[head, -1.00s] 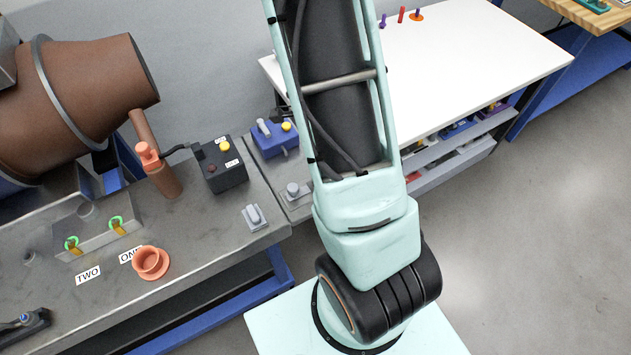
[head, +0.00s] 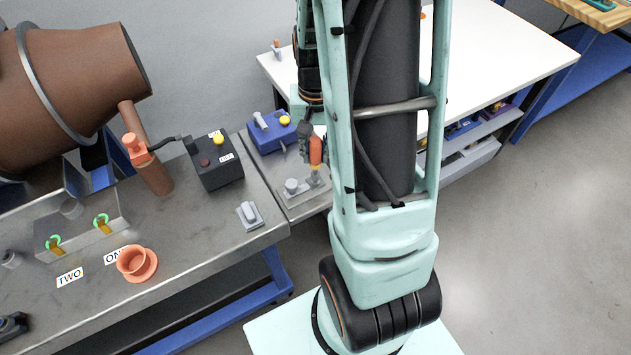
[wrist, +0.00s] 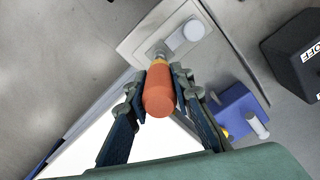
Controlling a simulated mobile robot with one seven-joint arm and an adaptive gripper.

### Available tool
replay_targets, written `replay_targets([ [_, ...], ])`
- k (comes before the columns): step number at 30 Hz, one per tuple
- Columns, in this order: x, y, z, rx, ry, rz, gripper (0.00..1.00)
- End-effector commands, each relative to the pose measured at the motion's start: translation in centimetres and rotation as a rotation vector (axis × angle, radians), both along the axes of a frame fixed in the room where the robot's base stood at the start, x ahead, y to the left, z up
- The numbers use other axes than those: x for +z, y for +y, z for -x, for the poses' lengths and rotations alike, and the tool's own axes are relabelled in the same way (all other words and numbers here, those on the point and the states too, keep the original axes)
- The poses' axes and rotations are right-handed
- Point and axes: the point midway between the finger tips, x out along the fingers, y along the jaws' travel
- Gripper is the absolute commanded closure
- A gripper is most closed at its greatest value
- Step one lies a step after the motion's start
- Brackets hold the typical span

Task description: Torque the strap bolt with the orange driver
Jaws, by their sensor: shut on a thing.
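My gripper (wrist: 161,78) is shut on the orange driver (wrist: 158,98), with one blue-black finger on each side of its handle. In the head view the driver (head: 316,151) hangs roughly upright, tip down, over a small grey metal fixture plate (head: 302,203). A short round grey post (head: 291,186) stands on that plate beside the driver's tip. The wrist view shows the tip end over the plate (wrist: 135,42), next to a pale rounded piece (wrist: 185,38). The strap bolt cannot be made out under the tip, and I cannot tell whether they touch.
A blue box with a yellow button (head: 268,135) stands close behind the plate. A black button box (head: 217,168), a grey switch (head: 249,214) and an orange flanged cup (head: 137,263) are on the bench to the left. A white table (head: 480,60) lies behind my arm.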

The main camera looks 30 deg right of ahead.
Motion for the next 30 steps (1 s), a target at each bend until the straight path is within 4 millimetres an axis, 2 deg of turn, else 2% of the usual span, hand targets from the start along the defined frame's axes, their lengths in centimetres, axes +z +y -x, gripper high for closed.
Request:
replay_targets([
  [9, 0.0, 0.0, 0.0, -0.001, -0.001, 0.0, 1.0],
  [17, -1.5, 0.0, 0.0, -0.002, 0.0, 0.0, 1.0],
  [24, -1.3, 0.0, 0.0, -0.005, 0.0, 0.0, 1.0],
  [26, -1.3, 0.0, 0.0, -0.024, 0.0, 0.0, 1.0],
  [30, -1.1, 0.0, 0.0, -0.168, 0.001, 0.0, 1.0],
])
